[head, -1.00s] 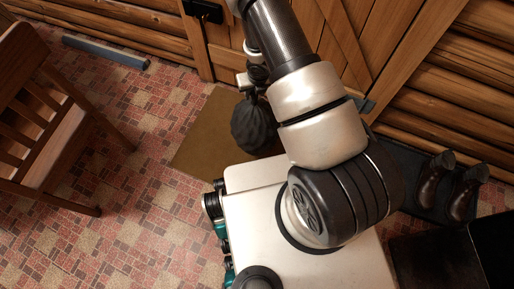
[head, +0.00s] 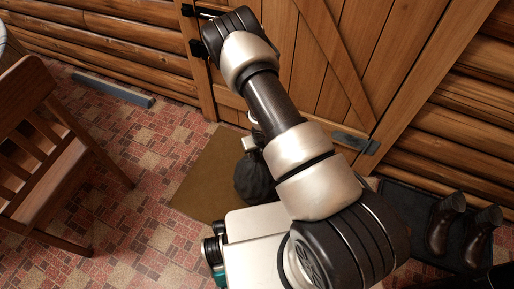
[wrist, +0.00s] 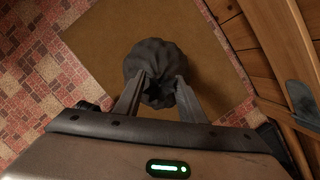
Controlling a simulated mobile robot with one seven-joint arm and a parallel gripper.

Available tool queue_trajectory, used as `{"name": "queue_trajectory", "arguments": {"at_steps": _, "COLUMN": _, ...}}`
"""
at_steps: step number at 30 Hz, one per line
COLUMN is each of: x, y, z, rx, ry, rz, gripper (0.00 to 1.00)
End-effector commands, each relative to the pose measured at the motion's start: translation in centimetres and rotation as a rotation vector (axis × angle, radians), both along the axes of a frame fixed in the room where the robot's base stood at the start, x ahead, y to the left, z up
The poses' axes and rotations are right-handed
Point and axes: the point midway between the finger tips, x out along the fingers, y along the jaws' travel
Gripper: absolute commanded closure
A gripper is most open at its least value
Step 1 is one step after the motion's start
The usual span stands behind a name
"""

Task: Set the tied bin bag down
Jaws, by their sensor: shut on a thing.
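The tied bin bag (head: 254,178) is dark grey and bunched, over the brown doormat (head: 205,178) in front of the wooden door. In the wrist view the bag (wrist: 152,60) lies between and beyond the fingers, with its gathered neck towards me. My gripper (wrist: 156,84) is shut on that neck. In the head view my arm hides part of the bag, and my gripper (head: 252,142) shows only in part. I cannot tell whether the bag's underside touches the mat (wrist: 95,38).
A wooden chair (head: 50,150) stands at the left. A tray (head: 408,203) with dark boots (head: 446,222) lies by the log wall at the right. A grey-blue bar (head: 112,88) lies along the back wall. The tiled floor between chair and mat is clear.

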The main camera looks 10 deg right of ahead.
Motion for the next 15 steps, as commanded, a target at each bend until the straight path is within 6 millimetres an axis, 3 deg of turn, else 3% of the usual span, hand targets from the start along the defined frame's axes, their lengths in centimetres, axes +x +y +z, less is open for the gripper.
{"name": "queue_trajectory", "arguments": {"at_steps": 13, "x": 0.23, "y": 0.01, "z": -0.79, "rx": 0.001, "ry": -0.005, "rz": 0.0, "gripper": 1.0}}
{"name": "queue_trajectory", "arguments": {"at_steps": 14, "x": 0.05, "y": 0.0, "z": -0.91, "rx": 0.0, "ry": -0.001, "rz": -0.001, "gripper": 0.59}}
{"name": "queue_trajectory", "arguments": {"at_steps": 15, "x": 0.04, "y": 0.0, "z": -0.9, "rx": 0.0, "ry": -0.001, "rz": -0.001, "gripper": 0.52}}
